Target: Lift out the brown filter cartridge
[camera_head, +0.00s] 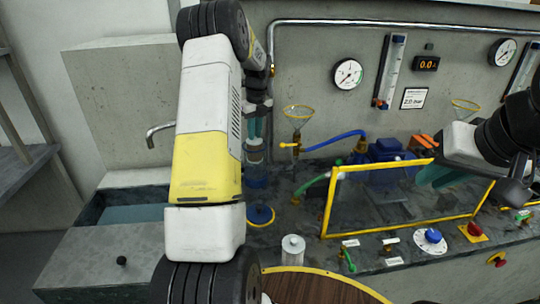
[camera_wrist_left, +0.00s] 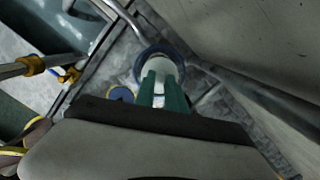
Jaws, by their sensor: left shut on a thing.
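My left gripper (camera_head: 256,134) points down at the back of the bench, its teal fingers shut on a pale cylindrical top, apparently the filter cartridge (camera_head: 255,156). In the left wrist view the fingers (camera_wrist_left: 163,88) close on this pale cylinder (camera_wrist_left: 160,66), inside or just above a dark blue ring (camera_wrist_left: 143,57). I cannot make out any brown on it; its lower part is hidden. A blue housing (camera_head: 257,178) stands directly below, partly behind my arm. My right gripper (camera_head: 438,176) hangs at the right near the yellow frame; its finger gap is unclear.
A blue lid with a yellow ring (camera_head: 260,215) and a white cylinder (camera_head: 293,248) are on the bench in front. A sink (camera_head: 122,213) with a tap lies left. A yellow-framed clear guard (camera_head: 330,200) and blue pump (camera_head: 388,150) stand right. A wall is close behind.

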